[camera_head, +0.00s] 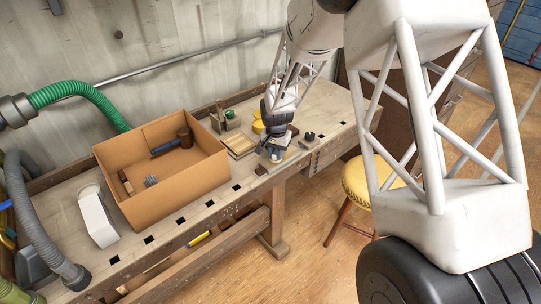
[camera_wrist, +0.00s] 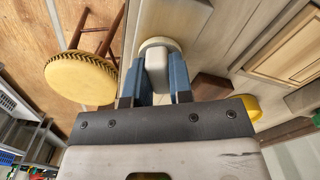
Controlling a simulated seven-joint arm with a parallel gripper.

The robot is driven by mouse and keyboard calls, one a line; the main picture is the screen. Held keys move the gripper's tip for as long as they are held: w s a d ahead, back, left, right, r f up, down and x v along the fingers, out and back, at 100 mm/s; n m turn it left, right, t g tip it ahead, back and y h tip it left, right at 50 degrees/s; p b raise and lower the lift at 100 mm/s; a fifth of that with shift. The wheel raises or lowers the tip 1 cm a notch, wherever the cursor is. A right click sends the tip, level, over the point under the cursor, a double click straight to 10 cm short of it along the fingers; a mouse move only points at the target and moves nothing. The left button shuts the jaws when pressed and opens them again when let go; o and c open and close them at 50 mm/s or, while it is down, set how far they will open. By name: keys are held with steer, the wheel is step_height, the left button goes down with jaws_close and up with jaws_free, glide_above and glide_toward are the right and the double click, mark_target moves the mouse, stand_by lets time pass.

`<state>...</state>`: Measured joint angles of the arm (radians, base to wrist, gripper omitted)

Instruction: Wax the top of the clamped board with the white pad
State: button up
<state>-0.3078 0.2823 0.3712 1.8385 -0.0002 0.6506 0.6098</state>
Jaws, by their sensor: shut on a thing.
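My gripper (camera_head: 276,150) is over the front edge of the workbench near its right end. In the wrist view its two blue fingers (camera_wrist: 157,80) are shut on the white pad (camera_wrist: 157,57), which has a block-like grip and a wider, rounded pale base. In the head view the pad (camera_head: 275,156) shows only as a small pale patch under the fingers. What seems to be the clamped board (camera_head: 290,159) lies below the gripper, mostly hidden by it. Its pale end shows beyond the pad in the wrist view (camera_wrist: 188,12). I cannot tell whether the pad touches the board.
An open cardboard box (camera_head: 190,190) with a mallet and other tools stands left on the workbench (camera_head: 160,222). Wooden pieces (camera_head: 240,145), a yellow round container (camera_head: 258,127) and a dark small item (camera_head: 310,136) are near the gripper. A yellow stool (camera_head: 357,180) stands in front.

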mark_target(294, 149)
steer(key=shift+w+d+f, duration=0.1)
steer(key=shift+w+d, duration=3.7)
step_height(294, 149, up, 8)
steer(key=shift+s+a+f, duration=0.1)
